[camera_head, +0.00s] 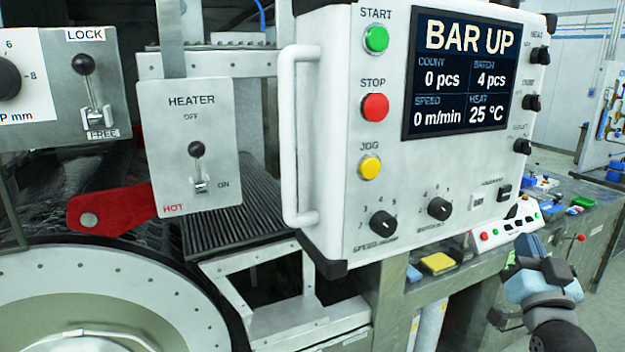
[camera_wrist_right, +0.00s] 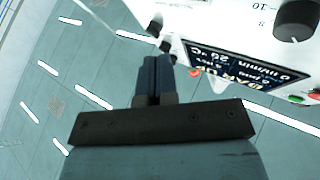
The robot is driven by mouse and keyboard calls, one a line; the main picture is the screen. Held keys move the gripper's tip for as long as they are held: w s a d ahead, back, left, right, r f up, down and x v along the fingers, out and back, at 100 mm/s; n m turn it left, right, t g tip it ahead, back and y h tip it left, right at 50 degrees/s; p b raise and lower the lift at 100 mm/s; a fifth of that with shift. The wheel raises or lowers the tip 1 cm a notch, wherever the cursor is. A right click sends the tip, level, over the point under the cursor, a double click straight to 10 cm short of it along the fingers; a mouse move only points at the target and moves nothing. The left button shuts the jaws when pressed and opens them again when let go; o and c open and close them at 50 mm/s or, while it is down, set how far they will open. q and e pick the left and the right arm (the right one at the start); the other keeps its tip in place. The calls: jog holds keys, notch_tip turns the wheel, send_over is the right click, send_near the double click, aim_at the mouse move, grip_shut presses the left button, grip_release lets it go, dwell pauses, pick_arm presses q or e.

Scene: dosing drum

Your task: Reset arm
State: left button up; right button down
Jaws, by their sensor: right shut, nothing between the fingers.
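My right gripper (camera_head: 528,246) is at the lower right of the head view, to the right of the white control panel (camera_head: 335,160) and in front of the workbench. In the right wrist view its two dark fingers (camera_wrist_right: 153,62) are together with nothing between them. The panel's screen reads BAR UP, 0 pcs, 25 °C, and it also shows tilted in the wrist view (camera_wrist_right: 245,68). My left gripper is not in view.
The panel has a white handle (camera_head: 290,140) sticking out at its left. A heater switch plate (camera_head: 190,145) and a red lever (camera_head: 110,210) stand further left. The workbench (camera_head: 455,285) holds a yellow block (camera_head: 438,262) and small coloured parts. Open floor lies at far right.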

jog(key=s+a+f+n+g+y+p, duration=0.25)
jog(key=a+f, duration=0.25)
jog(key=f, duration=0.6)
jog(key=s+a+f+n+g+y+p, duration=0.1)
jog(key=s+a+f+n+g+y, duration=0.2)
jog(key=f, duration=0.9)
jog(key=s+a+f+n+g+y+p, duration=0.1)
jog(key=s+a+f+g, duration=0.2)
jog(key=s+f, duration=0.5)
jog(key=s+a+f+n+g+y+p, duration=0.1)
jog(key=s+a+f+g, duration=0.2)
jog(key=s+a+f, duration=0.3)
notch_tip(320, 180, down, 3)
jog(key=s, duration=0.2)
jog(key=shift+s+a+f, duration=0.15)
jog(key=shift+s+f, duration=0.05)
jog(key=shift+s, duration=0.15)
jog(key=shift+y, duration=0.25)
